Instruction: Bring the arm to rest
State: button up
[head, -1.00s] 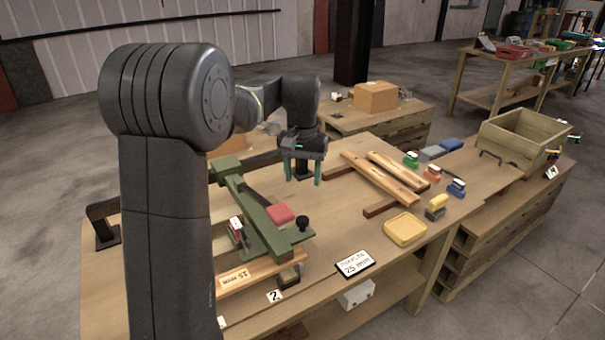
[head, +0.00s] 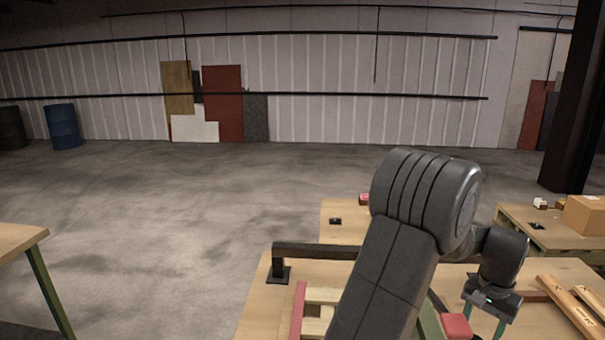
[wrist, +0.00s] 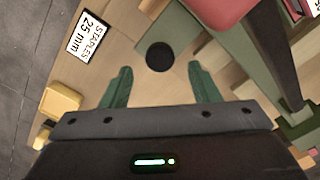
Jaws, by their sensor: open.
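My gripper (wrist: 160,85) is open and empty in the wrist view, its two green fingers spread above the wooden workbench. A round black knob (wrist: 159,57) shows between and beyond the fingertips; I cannot tell the height gap from this view. In the head view my gripper (head: 486,318) hangs at the lower right, its fingers pointing down and partly cut off by the frame's bottom edge. My dark arm covers part of the workbench (head: 340,222).
A red pad (head: 456,326) is near the gripper. Wooden bars (head: 572,308) lie to its right. A black rail (head: 320,251) stands at the bench's left. In the wrist view are a yellow tray (wrist: 60,101) and a "STAPLES 25 mm" card (wrist: 89,38). Open floor lies left.

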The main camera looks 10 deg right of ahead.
aim_at(476, 336)
notch_tip(476, 336, down, 4)
jog(key=shift+a, duration=0.25)
